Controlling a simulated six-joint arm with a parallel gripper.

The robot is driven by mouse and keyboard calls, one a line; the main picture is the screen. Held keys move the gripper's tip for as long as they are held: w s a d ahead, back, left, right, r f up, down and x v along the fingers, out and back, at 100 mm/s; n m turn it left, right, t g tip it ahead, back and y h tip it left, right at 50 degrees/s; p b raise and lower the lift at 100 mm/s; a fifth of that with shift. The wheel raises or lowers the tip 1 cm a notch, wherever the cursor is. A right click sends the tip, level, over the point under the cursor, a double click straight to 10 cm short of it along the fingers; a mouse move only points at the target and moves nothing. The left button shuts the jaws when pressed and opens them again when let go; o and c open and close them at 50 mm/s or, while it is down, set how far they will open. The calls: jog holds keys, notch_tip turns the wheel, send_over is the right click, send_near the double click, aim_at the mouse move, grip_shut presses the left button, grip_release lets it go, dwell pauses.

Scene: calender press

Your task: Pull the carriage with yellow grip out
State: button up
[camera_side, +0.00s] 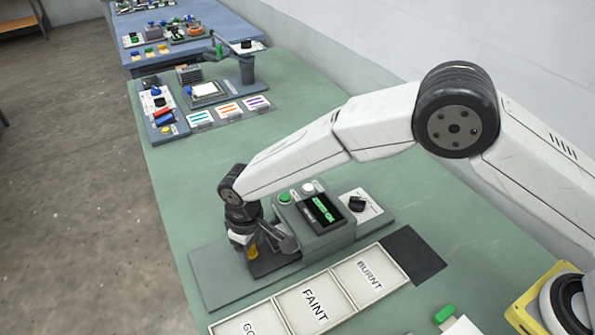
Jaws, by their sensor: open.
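The calender press (316,232) is a grey box on a flat grey base, with a green button, a white button and a dark screen with green marks on top. At its left side is a dark carriage (273,265) with a small yellow grip (253,251). My gripper (262,248) points down over the carriage, right at the yellow grip, with its jaws open. The gripper hides part of the grip and carriage. I cannot tell whether the jaws touch the grip.
Trays labelled FAINT (290,298) and BURNT (388,268), plus a partly cut-off one, lie in front. A dark square (414,254) adjoins them. Other devices (205,92) stand far back. The green table between is clear.

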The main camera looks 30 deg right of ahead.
grip_shut()
dwell(1.4)
